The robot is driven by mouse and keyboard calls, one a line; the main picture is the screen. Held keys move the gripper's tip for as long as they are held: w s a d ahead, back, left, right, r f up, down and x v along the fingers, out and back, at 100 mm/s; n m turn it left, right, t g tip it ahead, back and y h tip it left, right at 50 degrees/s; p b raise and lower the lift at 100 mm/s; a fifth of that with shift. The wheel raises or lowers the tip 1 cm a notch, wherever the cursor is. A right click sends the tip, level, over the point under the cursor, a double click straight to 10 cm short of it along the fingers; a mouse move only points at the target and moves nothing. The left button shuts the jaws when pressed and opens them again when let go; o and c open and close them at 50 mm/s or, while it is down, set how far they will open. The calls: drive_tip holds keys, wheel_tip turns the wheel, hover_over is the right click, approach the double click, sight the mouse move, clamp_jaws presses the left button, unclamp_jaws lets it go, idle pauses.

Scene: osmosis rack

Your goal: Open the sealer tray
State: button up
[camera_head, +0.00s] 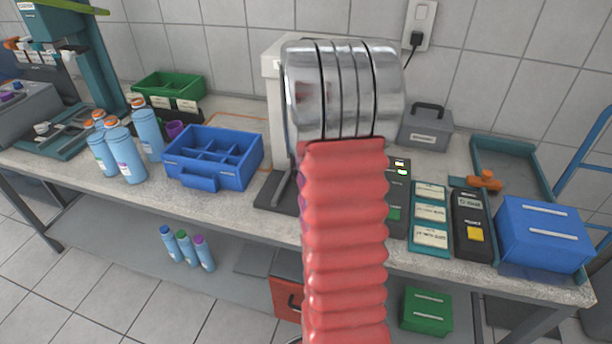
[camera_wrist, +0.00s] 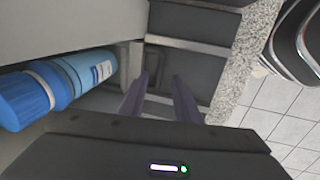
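I cannot point out the sealer tray for certain. In the head view a pale upright machine (camera_head: 271,85) with a dark base (camera_head: 268,192) stands at the back of the bench, largely hidden behind my red-sleeved arm. In the wrist view a dark, box-like part with a light metal edge (camera_wrist: 190,44) lies ahead of my gripper (camera_wrist: 160,85). The two dark purple fingers stand apart, one on each side of a narrow gap. I see nothing clearly held between them. Whether they touch the dark part cannot be told. My gripper is hidden in the head view.
A blue bottle (camera_wrist: 75,75) lies close on the left in the wrist view, and a speckled bench edge (camera_wrist: 250,45) runs on the right. On the bench are a blue divided crate (camera_head: 212,158), several blue bottles (camera_head: 125,155), a control box (camera_head: 472,225) and a blue box (camera_head: 543,235).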

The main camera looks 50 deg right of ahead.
drive_tip(key=f, duration=0.5)
drive_tip(key=shift+w+d, duration=0.2)
drive_tip(key=shift+d, duration=0.2)
drive_tip(key=shift+r, duration=0.1)
drive_tip(key=shift+c, duration=0.2)
clamp_jaws()
